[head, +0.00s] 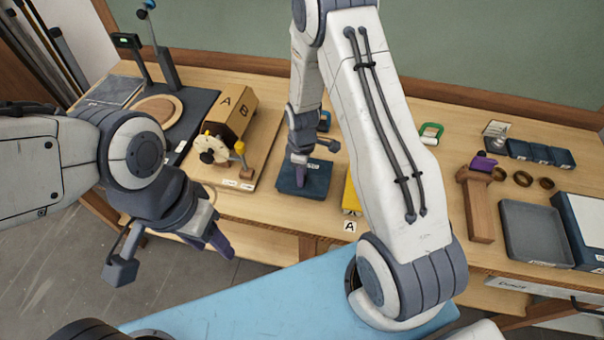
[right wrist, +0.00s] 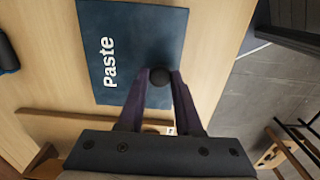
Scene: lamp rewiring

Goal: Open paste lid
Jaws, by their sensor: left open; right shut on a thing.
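The paste box (head: 318,187) is dark blue and sits at the front of the table in the middle of the head view. Its flat dark blue lid (right wrist: 135,35), marked "Paste", fills the upper middle of the right wrist view. A round black knob (right wrist: 160,76) stands on the lid. My right gripper (right wrist: 160,80) is shut on this knob, with one finger on each side. It also shows in the head view (head: 299,172), above the box. I cannot tell whether the lid is raised. My left gripper (head: 170,254) is open and empty, in front of the table at the left.
A brown box marked A and B (head: 231,108) and a yellow-and-cream device (head: 213,150) stand left of the paste box. A yellow block (head: 351,195) is close on its right, partly behind my right arm. A grey tray (head: 535,230) and a wooden stand (head: 478,205) are further right.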

